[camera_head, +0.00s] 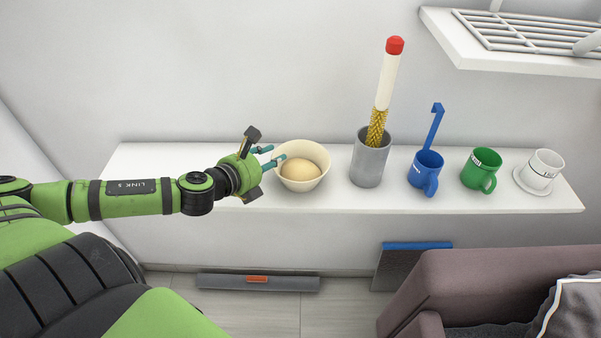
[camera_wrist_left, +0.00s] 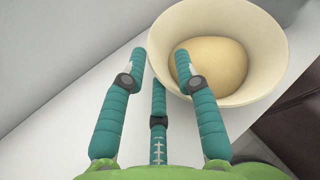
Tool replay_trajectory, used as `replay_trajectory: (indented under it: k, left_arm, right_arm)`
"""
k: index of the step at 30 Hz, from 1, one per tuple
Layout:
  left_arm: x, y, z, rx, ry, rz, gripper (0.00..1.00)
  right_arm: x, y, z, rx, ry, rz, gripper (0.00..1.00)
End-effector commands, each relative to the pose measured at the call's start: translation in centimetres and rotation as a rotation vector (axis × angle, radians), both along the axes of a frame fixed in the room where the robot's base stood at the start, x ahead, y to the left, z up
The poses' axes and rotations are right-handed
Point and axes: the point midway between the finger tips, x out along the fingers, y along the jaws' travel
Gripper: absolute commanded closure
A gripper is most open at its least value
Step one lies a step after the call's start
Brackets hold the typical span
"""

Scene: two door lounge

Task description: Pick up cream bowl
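The cream bowl (camera_head: 318,152) stands upright on the white wall shelf, with a round tan item (camera_head: 300,169) in it that looks like a bread roll or dough. My left gripper (camera_head: 273,157) is at the bowl's left rim, with its teal fingers apart. In the left wrist view, the bowl (camera_wrist_left: 266,60) is ahead and to the right. My right gripper is out of view.
To the bowl's right on the shelf (camera_head: 225,195) stand a grey cylinder (camera_head: 369,165) holding a red-capped item, a blue mug (camera_head: 425,168), a green mug (camera_head: 480,167) and a white cup on a saucer (camera_head: 541,168). A rack shelf (camera_head: 520,48) juts out above right. A sofa (camera_head: 470,290) is below.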

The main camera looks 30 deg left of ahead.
Motion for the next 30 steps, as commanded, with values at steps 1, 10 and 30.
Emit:
replay_trajectory:
  k: [1,10,30]
  left_arm:
    - [0.5,0.0,-0.1,-0.003,-0.005,0.001,0.69]
    - [2.6,-0.1,-0.9,-0.004,-0.002,0.001,0.69]
    - [3.0,-0.3,-0.9,-0.002,-0.004,-0.003,1.0]
  right_arm:
    - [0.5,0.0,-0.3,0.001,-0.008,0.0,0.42]
    - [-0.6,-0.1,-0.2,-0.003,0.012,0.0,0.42]
    - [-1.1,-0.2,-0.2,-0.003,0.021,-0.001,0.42]
